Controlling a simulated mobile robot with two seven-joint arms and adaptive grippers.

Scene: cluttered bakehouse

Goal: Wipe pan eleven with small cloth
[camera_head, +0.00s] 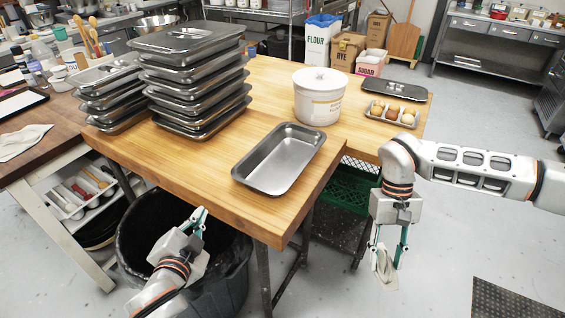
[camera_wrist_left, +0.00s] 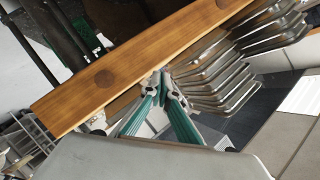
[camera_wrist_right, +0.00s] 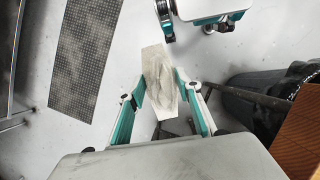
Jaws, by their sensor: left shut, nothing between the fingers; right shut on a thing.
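An empty open metal pan (camera_head: 279,158) sits near the front right corner of the wooden table in the head view; no number on it can be read. My right gripper (camera_head: 388,262) is off the table's right side, shut on a small pale cloth (camera_head: 387,272) that hangs down over the floor. The cloth (camera_wrist_right: 161,85) also shows between the fingers in the right wrist view. My left gripper (camera_head: 196,222) is shut and empty, over the dark bin beside the table's front edge. In the left wrist view its fingertips (camera_wrist_left: 163,88) are together.
Stacked lidded pans (camera_head: 193,85) and a lower stack (camera_head: 108,95) stand at the table's left. A white tub (camera_head: 318,97), an egg tray (camera_head: 391,113) and a dark lid (camera_head: 395,90) are behind the pan. A black bin (camera_head: 225,278) stands below the front edge.

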